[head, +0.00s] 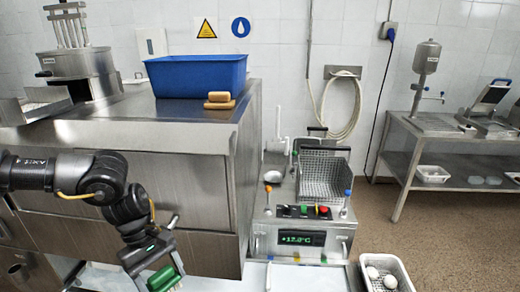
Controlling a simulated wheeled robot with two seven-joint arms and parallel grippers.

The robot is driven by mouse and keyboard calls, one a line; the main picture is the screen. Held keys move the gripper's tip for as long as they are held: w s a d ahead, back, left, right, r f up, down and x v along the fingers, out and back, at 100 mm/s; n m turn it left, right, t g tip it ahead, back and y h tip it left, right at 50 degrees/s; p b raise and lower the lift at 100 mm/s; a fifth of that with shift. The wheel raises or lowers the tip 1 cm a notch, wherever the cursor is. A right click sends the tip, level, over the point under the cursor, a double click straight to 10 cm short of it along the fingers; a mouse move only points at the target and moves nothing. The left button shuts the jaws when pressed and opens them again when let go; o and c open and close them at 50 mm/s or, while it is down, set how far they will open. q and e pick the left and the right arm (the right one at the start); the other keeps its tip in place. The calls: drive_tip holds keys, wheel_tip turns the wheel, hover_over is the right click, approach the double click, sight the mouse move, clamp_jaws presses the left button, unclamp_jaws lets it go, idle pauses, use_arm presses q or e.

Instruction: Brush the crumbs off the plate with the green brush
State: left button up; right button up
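My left arm comes in from the left and reaches down to the lower left of the head view. My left gripper (152,266) is at the bottom edge, in front of the steel cabinet. A green block-shaped thing, which looks like the green brush (163,279), sits between its fingers, and they appear shut on it. Its lower part is cut off by the frame edge. No plate with crumbs can be made out. My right gripper is not in view.
A steel cabinet (190,200) carries a blue tub (196,77) and a tan sponge-like block (219,100). Right of it stands a machine with a wire basket (324,172) and a lit display (303,238). A white perforated basket (400,264) holds round white things. The brown floor (450,235) at right is clear.

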use_arm(q)
drive_tip(key=s+d+m+g+y, duration=0.1)
drive_tip(key=s+d+m, duration=0.2)
drive_tip(key=d+m, duration=0.2)
drive_tip(key=s+d+m+y, duration=0.2)
drive_tip(key=d+m, duration=0.3)
drive_tip(key=d, duration=0.5)
drive_tip(key=shift+s+f+g, duration=0.2)
drive_tip(key=shift+s+g, duration=0.2)
drive_tip(key=shift+s, duration=0.05)
